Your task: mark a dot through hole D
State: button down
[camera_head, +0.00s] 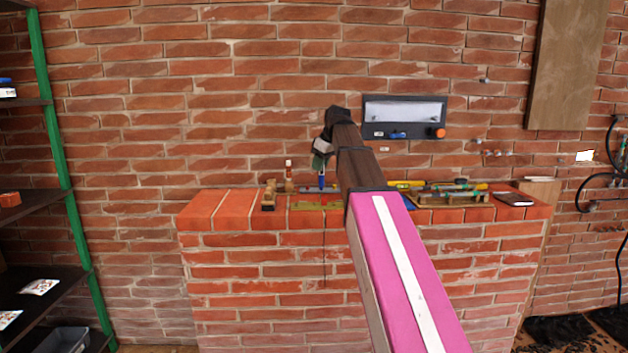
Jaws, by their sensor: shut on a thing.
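My gripper (320,168) points down above the brick ledge, left of the picture's middle. It is shut on a slim blue marker (322,182), which hangs roughly upright below the fingers. A flat olive plate (303,205) lies on the ledge beneath it, with a small red part near the marker's lower end. The plate's holes and letters are too small to read, so I cannot tell which is hole D. I cannot tell whether the marker's tip touches anything.
The brick ledge (201,211) carries small wooden blocks (268,196) on the left and several tools (450,190) on the right. A dark phone-like slab (511,199) lies at the right end. A black panel (404,131) hangs on the wall. Dark shelves (30,195) stand at left.

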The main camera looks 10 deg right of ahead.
jog(key=d, duration=1.1)
jog(key=shift+s+f, duration=0.25)
jog(key=shift+f, duration=0.9)
jog(key=shift+s+f, duration=0.2)
jog(key=shift+f, duration=0.9)
jog(key=shift+f, duration=0.85)
dwell(1.3)
jog(key=shift+r, duration=0.1)
jog(key=shift+r, duration=2.95)
